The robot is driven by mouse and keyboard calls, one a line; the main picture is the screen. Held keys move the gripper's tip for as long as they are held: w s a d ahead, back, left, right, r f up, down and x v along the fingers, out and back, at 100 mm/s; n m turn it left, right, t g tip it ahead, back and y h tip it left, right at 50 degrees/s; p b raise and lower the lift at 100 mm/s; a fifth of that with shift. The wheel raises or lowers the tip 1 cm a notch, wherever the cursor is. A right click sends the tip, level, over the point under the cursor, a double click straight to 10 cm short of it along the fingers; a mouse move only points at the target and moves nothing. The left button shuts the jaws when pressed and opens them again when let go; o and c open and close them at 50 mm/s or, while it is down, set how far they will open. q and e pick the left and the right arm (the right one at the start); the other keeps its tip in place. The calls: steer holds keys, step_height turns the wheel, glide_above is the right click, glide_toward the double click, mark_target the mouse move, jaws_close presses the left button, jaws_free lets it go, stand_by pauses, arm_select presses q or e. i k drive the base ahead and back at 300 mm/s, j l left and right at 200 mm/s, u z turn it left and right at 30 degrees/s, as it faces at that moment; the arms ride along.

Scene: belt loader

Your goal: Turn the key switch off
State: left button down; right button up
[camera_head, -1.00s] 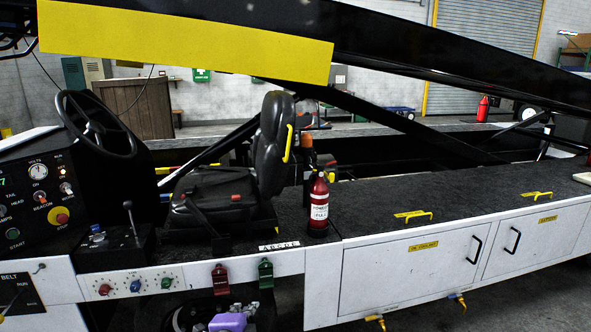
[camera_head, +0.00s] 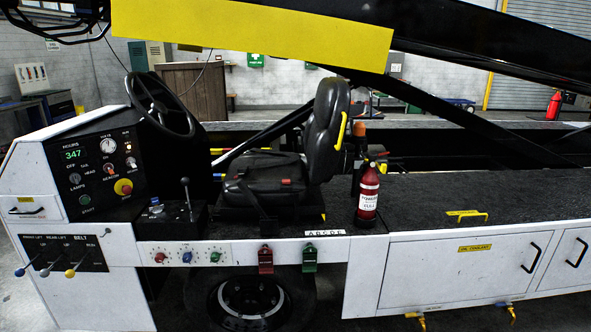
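The dashboard panel (camera_head: 98,178) is on the left of the loader, facing me. A small round switch (camera_head: 131,162) sits at its upper right, below a small lit indicator (camera_head: 128,147). It may be the key switch, but the key and its position are too small to tell. Nearby are a volts gauge (camera_head: 107,143), a beacon toggle (camera_head: 109,168), a red stop button on yellow (camera_head: 124,188) and a green start button (camera_head: 85,200). Neither of my grippers is in view.
A steering wheel (camera_head: 160,103) and black seat (camera_head: 328,125) stand right of the panel. Lift and belt levers (camera_head: 62,256) stick out below it. A red fire extinguisher (camera_head: 367,194) stands on the deck. The floor (camera_head: 22,300) at lower left is clear.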

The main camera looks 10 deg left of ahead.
mark_target(154, 209)
steer(key=u, duration=1.25)
